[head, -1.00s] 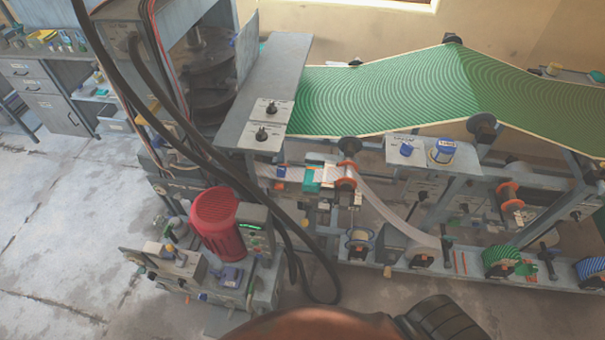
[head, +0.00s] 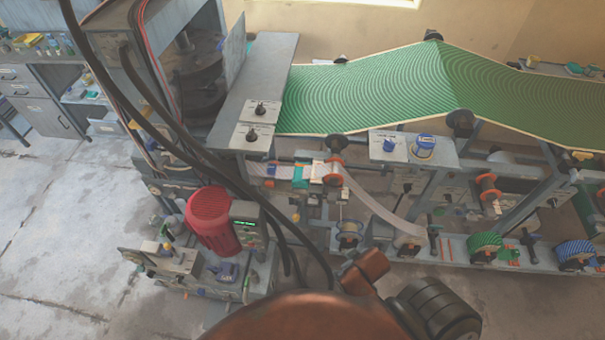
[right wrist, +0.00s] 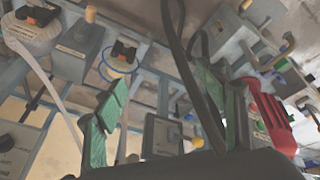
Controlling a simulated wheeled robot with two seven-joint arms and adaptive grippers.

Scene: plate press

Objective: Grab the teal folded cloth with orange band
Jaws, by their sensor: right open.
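A small teal item (head: 301,177) sits by the white strip and orange-rimmed roller under the press's control panel in the head view. It is too small to tell whether it is a folded cloth or has an orange band. My right gripper (right wrist: 160,82) shows in the right wrist view with its green fingers spread apart and nothing seen held between them. I cannot make out a teal folded cloth in that view. My left gripper is in neither current view.
A red motor (head: 212,220) stands at the machine's lower left. Thick black cables hang in front of the press. A green patterned belt (head: 390,90) runs to the right. Spools, including a green-striped one (head: 486,246), line the lower rail. Floor is clear at left.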

